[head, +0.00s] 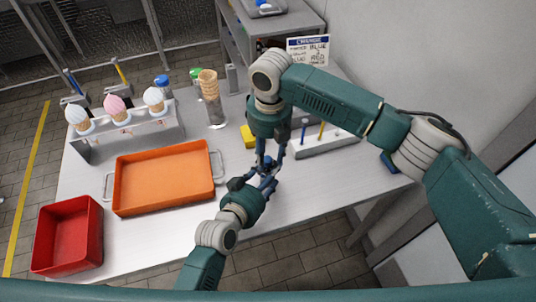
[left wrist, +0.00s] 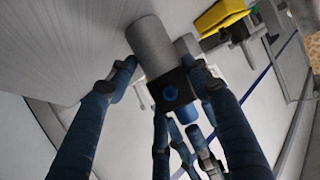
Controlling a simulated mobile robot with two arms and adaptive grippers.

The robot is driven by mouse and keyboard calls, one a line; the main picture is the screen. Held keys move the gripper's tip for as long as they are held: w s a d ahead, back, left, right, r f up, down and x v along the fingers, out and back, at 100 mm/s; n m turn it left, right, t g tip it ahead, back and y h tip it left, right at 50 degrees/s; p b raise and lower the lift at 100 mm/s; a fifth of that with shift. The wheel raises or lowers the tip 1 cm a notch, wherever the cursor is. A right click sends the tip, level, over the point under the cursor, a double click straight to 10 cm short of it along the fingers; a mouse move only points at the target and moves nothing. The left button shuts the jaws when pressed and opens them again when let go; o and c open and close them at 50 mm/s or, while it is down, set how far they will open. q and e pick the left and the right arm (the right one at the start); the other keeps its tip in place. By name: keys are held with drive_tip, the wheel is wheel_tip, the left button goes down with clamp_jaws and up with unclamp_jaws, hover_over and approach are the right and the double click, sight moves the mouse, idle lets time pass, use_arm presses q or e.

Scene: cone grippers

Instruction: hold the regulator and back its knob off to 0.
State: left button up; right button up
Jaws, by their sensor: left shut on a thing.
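The regulator (left wrist: 153,46) has a grey cylinder and a dark block with a blue round part on its face. A blue knob (left wrist: 185,112) shows beside the block in the left wrist view. My left gripper (left wrist: 162,68) is shut on the regulator, one finger on each side. In the head view my left gripper (head: 264,181) holds it above the table's front edge. My right gripper (head: 267,160) comes down from above with its fingers apart around the small blue part. Its fingers also show below the block in the left wrist view. The knob's setting is not readable.
An orange tray (head: 165,178) and a red bin (head: 68,236) are left of the grippers. A rack (head: 125,133) with several ice cream cones stands behind. A yellow object (head: 248,136) and a white holder (head: 325,143) are close to my right gripper. The table's front right is clear.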

sight(268, 159)
wheel_tip(268, 159, up, 11)
drive_tip(key=shift+d+r, duration=0.15)
idle(0.4)
wheel_tip(268, 159, down, 12)
drive_tip(key=m, duration=1.9)
drive_tip(key=shift+a, duration=0.2)
clamp_jaws()
